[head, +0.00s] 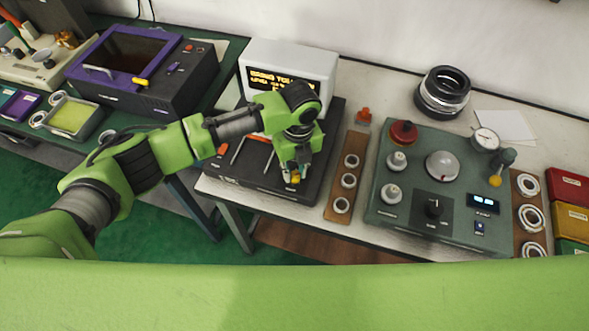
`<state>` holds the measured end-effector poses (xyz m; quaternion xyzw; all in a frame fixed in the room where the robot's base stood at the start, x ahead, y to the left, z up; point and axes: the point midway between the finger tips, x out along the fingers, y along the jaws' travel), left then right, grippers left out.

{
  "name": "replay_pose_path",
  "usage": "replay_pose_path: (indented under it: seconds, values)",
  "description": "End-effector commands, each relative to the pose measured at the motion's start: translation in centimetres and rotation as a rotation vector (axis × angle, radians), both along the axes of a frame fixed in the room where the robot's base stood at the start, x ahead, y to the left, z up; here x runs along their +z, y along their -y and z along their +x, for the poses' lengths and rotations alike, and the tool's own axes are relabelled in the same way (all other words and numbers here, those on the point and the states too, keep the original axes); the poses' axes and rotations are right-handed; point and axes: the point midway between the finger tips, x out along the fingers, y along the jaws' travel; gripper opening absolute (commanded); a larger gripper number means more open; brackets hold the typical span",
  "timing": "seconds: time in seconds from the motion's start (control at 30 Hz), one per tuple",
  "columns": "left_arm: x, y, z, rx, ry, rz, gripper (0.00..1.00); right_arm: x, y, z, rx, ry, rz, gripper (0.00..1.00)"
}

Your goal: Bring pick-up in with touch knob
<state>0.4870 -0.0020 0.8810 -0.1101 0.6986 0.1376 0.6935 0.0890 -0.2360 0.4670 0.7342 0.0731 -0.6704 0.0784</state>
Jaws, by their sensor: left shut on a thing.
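My left gripper (292,176) reaches down over the front right part of a black bench unit (258,178). It is shut on a small yellow knob (295,178), which the fingers partly hide. I cannot tell which part is the pick-up. The unit has red-tipped slides (222,149) on its top, and a white display box (290,65) with amber text stands behind it. My right gripper is not in view.
Further right are a grey-green tester (400,221) with knobs and a dial gauge (486,139), more rings and coloured bins (570,219). Black rings (443,92) stand behind. A purple-framed machine (88,60) is at left.

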Motion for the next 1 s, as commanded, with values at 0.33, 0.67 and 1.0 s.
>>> replay_pose_path:
  seconds: [0.33,0.67,1.0]
  values:
    - [0.08,0.09,0.02,-0.111,0.000,-0.002,0.00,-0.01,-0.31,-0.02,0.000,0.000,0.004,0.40]
    - [0.08,0.10,0.02,-0.123,0.001,-0.002,0.00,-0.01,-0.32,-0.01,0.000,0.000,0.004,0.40]
    - [0.07,0.08,0.02,-0.122,0.001,-0.002,0.37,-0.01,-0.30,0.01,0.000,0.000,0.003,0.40]
